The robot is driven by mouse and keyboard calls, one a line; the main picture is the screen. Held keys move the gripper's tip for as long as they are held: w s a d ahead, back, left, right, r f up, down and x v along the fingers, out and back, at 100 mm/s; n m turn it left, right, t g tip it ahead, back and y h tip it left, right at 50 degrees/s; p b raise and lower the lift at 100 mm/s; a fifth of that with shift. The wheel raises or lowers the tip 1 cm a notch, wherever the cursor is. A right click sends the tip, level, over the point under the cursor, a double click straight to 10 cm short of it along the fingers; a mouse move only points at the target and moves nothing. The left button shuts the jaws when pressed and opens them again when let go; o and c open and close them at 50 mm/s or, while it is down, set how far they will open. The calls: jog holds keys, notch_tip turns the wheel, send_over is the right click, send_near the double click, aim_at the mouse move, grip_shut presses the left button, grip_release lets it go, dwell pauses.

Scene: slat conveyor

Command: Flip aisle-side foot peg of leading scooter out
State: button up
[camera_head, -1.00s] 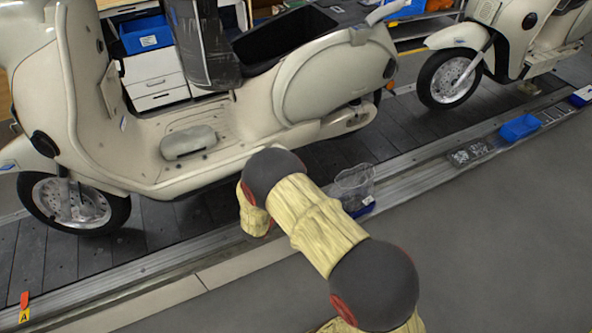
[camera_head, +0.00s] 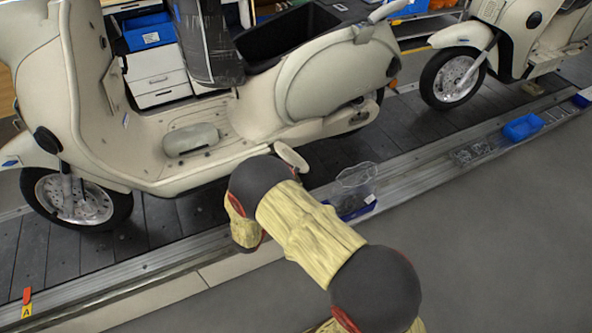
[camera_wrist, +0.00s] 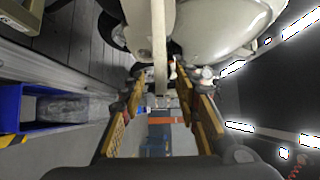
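The leading cream scooter (camera_head: 200,150) stands upright on the slat conveyor and faces left. In the head view, a rounded cream piece, apparently its aisle-side foot peg (camera_head: 291,157), sticks out from the lower body edge just above my arm. In the wrist view, a long pale bar (camera_wrist: 159,45), probably the same peg, reaches down from the scooter body between my fingers. My gripper (camera_wrist: 160,100) is open, with its yellow-padded fingers spread to either side of the bar. Whether a finger touches it I cannot tell. My arm hides the gripper in the head view.
A second scooter (camera_head: 500,50) stands behind at the right. Along the conveyor's metal edge (camera_head: 420,168) are a blue bin with a clear bag (camera_head: 352,190), a small parts tray (camera_head: 472,153) and another blue bin (camera_head: 523,127). The grey aisle floor (camera_head: 500,250) is clear.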

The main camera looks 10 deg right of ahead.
jog(key=v, duration=0.7)
dwell(0.4)
